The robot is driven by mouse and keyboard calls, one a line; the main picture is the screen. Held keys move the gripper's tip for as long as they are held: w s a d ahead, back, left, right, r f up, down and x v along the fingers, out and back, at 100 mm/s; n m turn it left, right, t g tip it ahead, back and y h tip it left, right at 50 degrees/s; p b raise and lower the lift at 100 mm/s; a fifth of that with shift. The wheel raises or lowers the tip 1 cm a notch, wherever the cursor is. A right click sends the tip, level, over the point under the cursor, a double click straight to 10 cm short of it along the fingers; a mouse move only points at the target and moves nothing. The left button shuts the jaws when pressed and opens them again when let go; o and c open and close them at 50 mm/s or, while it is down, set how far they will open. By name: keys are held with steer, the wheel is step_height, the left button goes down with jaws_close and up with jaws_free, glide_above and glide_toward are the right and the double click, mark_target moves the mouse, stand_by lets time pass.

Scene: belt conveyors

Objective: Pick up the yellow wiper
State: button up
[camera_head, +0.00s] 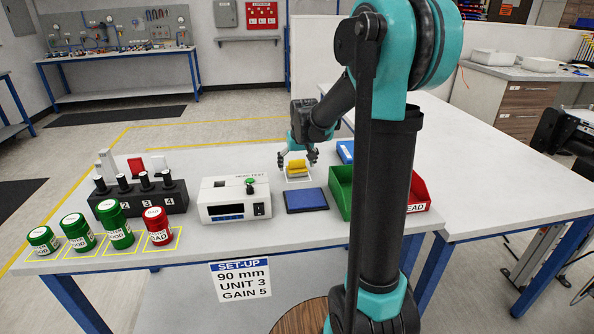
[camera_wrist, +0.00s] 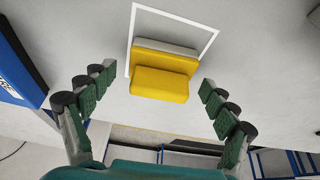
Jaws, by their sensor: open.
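The yellow wiper (camera_head: 297,166) lies on the white table, inside a white outlined square. In the wrist view the yellow wiper (camera_wrist: 162,76) is a stepped yellow block with a pale strip along its far edge. My gripper (camera_head: 302,160) is above the wiper in the head view.
A blue pad (camera_head: 306,200) and a white test box (camera_head: 233,198) are in front of the wiper. A green bin (camera_head: 341,193) and a red bin (camera_head: 418,195) stand to the right. Red and green canisters (camera_head: 157,226) stand at the front left.

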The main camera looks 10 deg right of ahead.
mark_target(297, 160)
steer(key=c, duration=1.2)
steer(key=shift+r, duration=0.15)
steer(key=shift+c, duration=0.2)
step_height(297, 160, up, 20)
steer(key=o, duration=0.4)
steer(key=shift+c, duration=1.3)
